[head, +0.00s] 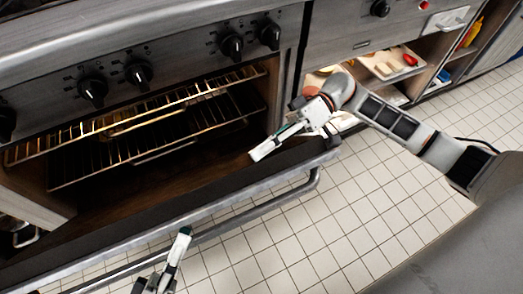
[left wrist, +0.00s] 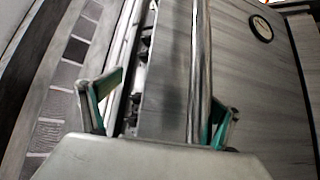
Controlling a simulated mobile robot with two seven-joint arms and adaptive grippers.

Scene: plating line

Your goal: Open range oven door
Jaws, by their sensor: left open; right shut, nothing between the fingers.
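The range oven door (head: 185,202) is tilted down and open, with the oven interior (head: 190,150) and its wire racks (head: 170,108) showing. The long door handle (head: 250,205) runs along the door's outer side. My left gripper (head: 165,262) is open at the bottom of the head view, on the outer side of the handle. In the left wrist view a metal bar (left wrist: 201,70), apparently the handle, runs between its spread fingers. My right gripper (head: 262,151) is shut and empty, over the inner side of the door near its right end. Whether it touches the door is unclear.
Black knobs (head: 138,73) line the front panel above the oven. Open shelves with a tray (head: 392,64) and food items stand to the right. The tiled floor (head: 340,225) in front of the door is clear.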

